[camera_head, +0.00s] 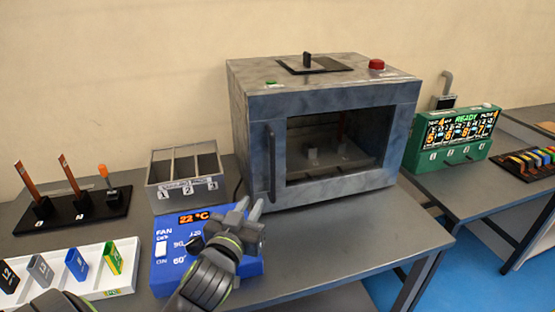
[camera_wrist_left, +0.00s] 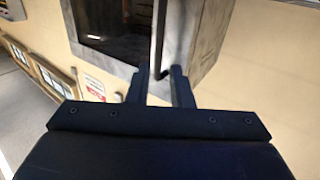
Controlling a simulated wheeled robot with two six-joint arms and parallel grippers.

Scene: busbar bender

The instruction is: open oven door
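The oven (camera_head: 330,130) is a grey metal box on the table. Its windowed door (camera_head: 345,150) looks shut, with a dark vertical handle (camera_head: 271,165) on its left side. My left gripper (camera_head: 250,208) is in front of the oven, below and slightly left of the handle, with its two fingers apart and nothing held. In the left wrist view, the handle (camera_wrist_left: 158,35) lines up with the gap between the open fingers (camera_wrist_left: 160,80). I cannot tell whether the fingers touch it. My right gripper does not show.
A blue control box (camera_head: 165,270) reading 22 °C sits under my left arm. A grey three-slot bin (camera_head: 187,185) stands left of the oven. A white tray (camera_head: 120,290) is at front left. Table to the oven's front right (camera_head: 370,230) is clear.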

